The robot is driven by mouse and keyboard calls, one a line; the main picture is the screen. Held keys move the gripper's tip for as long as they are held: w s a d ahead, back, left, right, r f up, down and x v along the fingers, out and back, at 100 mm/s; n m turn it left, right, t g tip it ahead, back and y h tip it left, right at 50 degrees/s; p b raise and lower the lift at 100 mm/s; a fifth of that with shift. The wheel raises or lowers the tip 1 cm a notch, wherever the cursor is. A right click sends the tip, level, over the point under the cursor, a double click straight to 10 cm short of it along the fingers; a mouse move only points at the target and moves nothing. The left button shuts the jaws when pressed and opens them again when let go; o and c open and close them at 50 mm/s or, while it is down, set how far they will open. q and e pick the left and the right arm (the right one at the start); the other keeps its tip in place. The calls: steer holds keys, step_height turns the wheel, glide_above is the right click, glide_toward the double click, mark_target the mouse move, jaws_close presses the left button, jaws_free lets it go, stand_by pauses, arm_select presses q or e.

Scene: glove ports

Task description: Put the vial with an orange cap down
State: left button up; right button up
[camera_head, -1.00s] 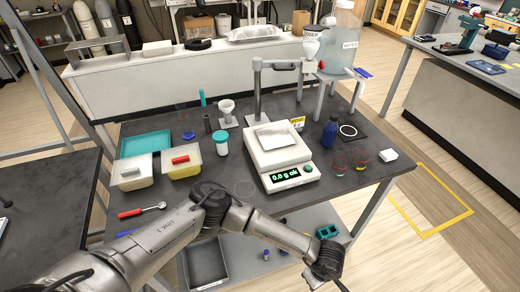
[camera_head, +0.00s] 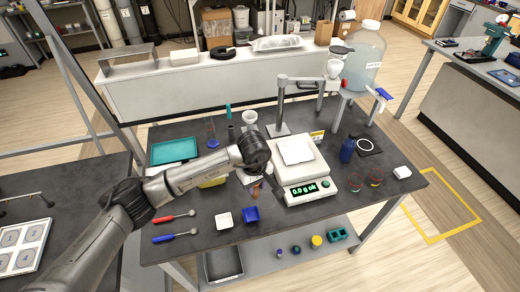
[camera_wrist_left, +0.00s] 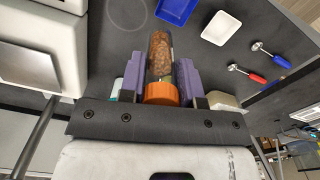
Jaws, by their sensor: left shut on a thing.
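The vial with an orange cap (camera_wrist_left: 161,65) is a clear tube with brown grains in it. My left gripper (camera_wrist_left: 160,80) is shut on it, with a purple finger on each side, near the orange cap. In the head view the vial (camera_head: 257,194) hangs below the left gripper (camera_head: 254,182), small and partly hidden, above the dark table (camera_head: 310,232) just left of the balance. I cannot tell its exact height above the table. My right gripper is not in view.
A blue weigh boat (camera_head: 251,215) and a white weigh boat (camera_head: 223,221) lie near the table's front edge. The balance (camera_head: 301,170) stands right of the gripper. Red (camera_head: 174,217) and blue (camera_head: 174,237) spoons lie at left. Bare tabletop shows in front of the balance.

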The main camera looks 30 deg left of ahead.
arm_select(q)
steer(key=shift+s+a+f+p, duration=0.1)
steer(key=shift+a+f+p, duration=0.25)
steer(key=shift+a+f, duration=1.55)
steer(key=shift+s+a+f+p, duration=0.1)
steer(key=shift+a+f+p, duration=0.25)
steer(key=shift+a+f, duration=1.6)
steer(key=shift+a+f+p, duration=0.35)
steer(key=shift+a+f, duration=0.75)
steer(key=shift+a, duration=1.55)
steer(key=shift+f, duration=0.15)
steer(key=o, duration=0.9)
